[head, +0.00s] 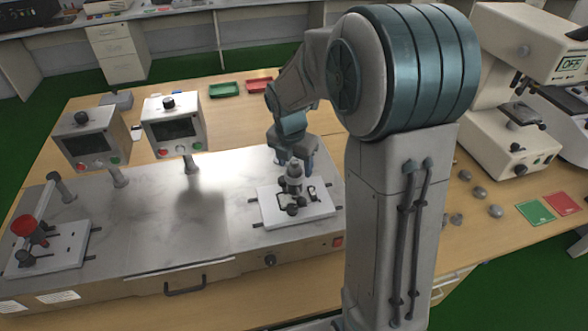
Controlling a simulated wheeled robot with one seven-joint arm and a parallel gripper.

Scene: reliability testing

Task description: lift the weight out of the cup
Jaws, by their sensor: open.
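A small grey metal weight (293,170) with a knobbed top stands upright at the right of the test bench. It appears seated in a grey cup-like holder (293,187) on a white plate (318,211) with black clamps. The cup's rim and inside are too small to make out. My gripper (296,163) points down from above, its fingers open and close around the top of the weight. I cannot tell whether the fingers touch it.
Two control boxes (91,137) (173,125) stand on posts behind the bench. A second white plate (62,245) with a red-topped fixture (23,226) is at the left. Green (224,90) and red (259,85) trays lie behind. The bench's metal middle (180,230) is clear. Loose round weights (480,192) lie at right.

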